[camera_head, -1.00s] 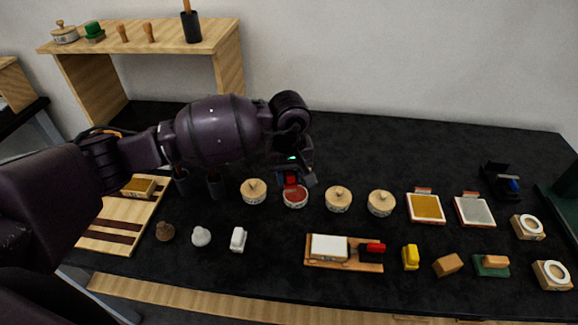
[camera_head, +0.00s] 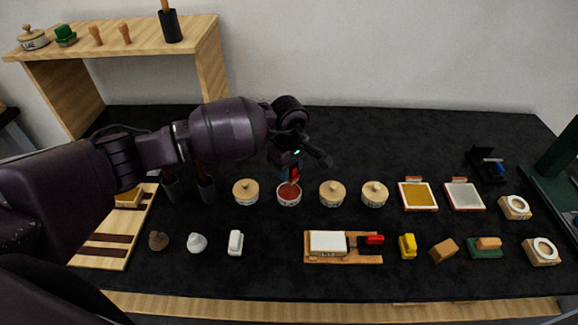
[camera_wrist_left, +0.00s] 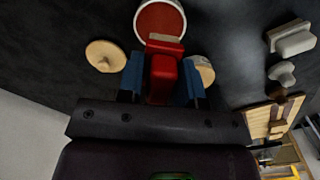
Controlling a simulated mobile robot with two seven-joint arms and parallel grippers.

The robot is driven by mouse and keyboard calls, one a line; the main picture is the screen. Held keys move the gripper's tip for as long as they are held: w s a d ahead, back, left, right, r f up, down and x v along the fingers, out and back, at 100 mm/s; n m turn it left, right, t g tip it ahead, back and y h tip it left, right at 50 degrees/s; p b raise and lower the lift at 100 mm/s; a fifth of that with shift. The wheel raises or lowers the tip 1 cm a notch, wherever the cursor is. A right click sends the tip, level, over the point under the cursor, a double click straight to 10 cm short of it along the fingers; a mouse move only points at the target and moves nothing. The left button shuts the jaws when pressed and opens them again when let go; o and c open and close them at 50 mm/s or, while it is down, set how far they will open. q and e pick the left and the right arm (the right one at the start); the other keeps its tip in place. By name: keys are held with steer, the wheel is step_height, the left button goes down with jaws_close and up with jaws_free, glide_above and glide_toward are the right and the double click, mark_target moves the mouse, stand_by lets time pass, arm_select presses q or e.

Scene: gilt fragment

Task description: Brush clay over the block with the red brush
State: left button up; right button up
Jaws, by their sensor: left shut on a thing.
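My left gripper (camera_head: 290,172) is shut on the red brush (camera_head: 294,176), just above an open pot of red clay (camera_head: 289,193). In the left wrist view the red brush (camera_wrist_left: 163,72) sits between the blue fingers, its pale tip at the near rim of the clay pot (camera_wrist_left: 160,20). Whether the tip touches the clay cannot be told. The white-topped block (camera_head: 327,243) lies on a wooden board (camera_head: 350,260), to the right of and nearer than the pot. My right gripper is not in view.
Lidded pots (camera_head: 333,193) flank the open pot. Dark cups (camera_head: 206,190) stand left of it. A gold-filled tray (camera_head: 418,195) and a grey-filled tray (camera_head: 464,195) lie to the right. A red-and-black tool (camera_head: 371,241) sits beside the block. The far table middle is clear.

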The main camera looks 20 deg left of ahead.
mark_target(289, 192)
arm_select(q)
steer(key=shift+f+b, duration=0.8)
steer(key=shift+f, duration=1.6)
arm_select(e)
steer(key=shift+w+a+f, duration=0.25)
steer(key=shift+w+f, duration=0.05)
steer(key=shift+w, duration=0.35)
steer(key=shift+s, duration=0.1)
arm_select(q)
steer(key=shift+f, duration=0.1)
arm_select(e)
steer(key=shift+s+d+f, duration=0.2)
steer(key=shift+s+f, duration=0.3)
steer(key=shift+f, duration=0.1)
arm_select(q)
steer(key=shift+f+b, duration=0.1)
steer(key=shift+b, duration=0.2)
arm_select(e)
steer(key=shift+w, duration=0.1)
arm_select(q)
steer(key=shift+f, duration=0.15)
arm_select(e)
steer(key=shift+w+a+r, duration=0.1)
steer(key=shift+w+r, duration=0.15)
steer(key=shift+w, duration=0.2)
